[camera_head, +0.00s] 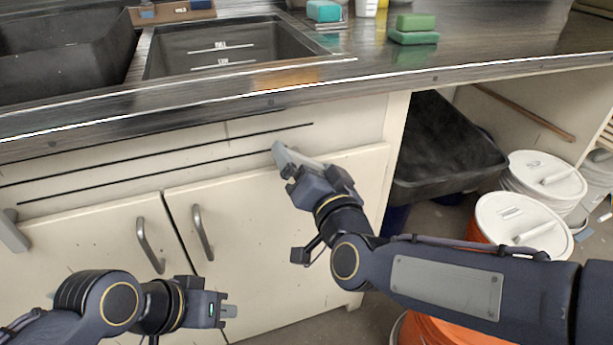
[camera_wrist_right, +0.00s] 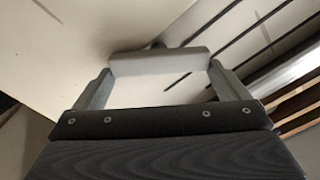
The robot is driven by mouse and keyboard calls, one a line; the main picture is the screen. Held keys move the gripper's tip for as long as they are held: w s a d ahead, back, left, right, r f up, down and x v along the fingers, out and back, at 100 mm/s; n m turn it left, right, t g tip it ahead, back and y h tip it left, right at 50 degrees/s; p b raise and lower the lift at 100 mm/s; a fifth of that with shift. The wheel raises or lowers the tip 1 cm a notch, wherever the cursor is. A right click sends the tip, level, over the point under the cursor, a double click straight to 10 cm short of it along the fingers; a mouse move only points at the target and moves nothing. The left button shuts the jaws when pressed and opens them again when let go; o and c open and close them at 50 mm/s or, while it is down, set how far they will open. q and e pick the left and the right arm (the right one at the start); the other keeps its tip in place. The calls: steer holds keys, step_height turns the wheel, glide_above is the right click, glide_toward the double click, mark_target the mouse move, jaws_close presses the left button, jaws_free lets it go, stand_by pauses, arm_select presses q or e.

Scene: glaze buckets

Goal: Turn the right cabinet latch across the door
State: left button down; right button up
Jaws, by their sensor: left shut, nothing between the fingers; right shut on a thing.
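The right cabinet latch (camera_head: 280,153) is a grey bar at the top of the right cabinet door (camera_head: 245,225). My right gripper (camera_head: 291,166) reaches it from the right and hides part of it. In the right wrist view the latch (camera_wrist_right: 155,62) lies crosswise between the two fingertips of my right gripper (camera_wrist_right: 160,69), which is shut on it. Its exact angle to the door edge is hard to tell in the head view. My left gripper (camera_head: 230,311) is shut and empty, low in front of the doors.
Another grey latch (camera_head: 13,232) is at the far left. Two door handles (camera_head: 150,246) (camera_head: 202,232) stick out mid-cabinet. The counter (camera_head: 270,97) overhangs above. A black tub (camera_head: 440,140) and lidded buckets (camera_head: 520,222) stand right of the cabinet.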

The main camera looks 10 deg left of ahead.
steer(key=m+b, duration=0.1)
steer(key=m, duration=0.1)
steer(key=m+b, duration=0.1)
steer(key=b, duration=0.1)
steer(key=shift+d+f+m, duration=0.1)
steer(key=shift+f+m, duration=0.3)
steer(key=m+b, duration=0.1)
steer(key=m, duration=0.1)
steer(key=shift+w+m+b, duration=0.1)
steer(key=shift+m+b, duration=0.25)
steer(key=shift+m, duration=0.05)
steer(key=shift+m+b, duration=0.4)
steer(key=shift+m, duration=0.7)
steer(key=shift+f+m, duration=0.1)
steer(key=shift+m, duration=0.7)
steer(key=o, duration=0.6)
steer(key=shift+p+v, duration=0.8)
steer(key=shift+v, duration=3.15)
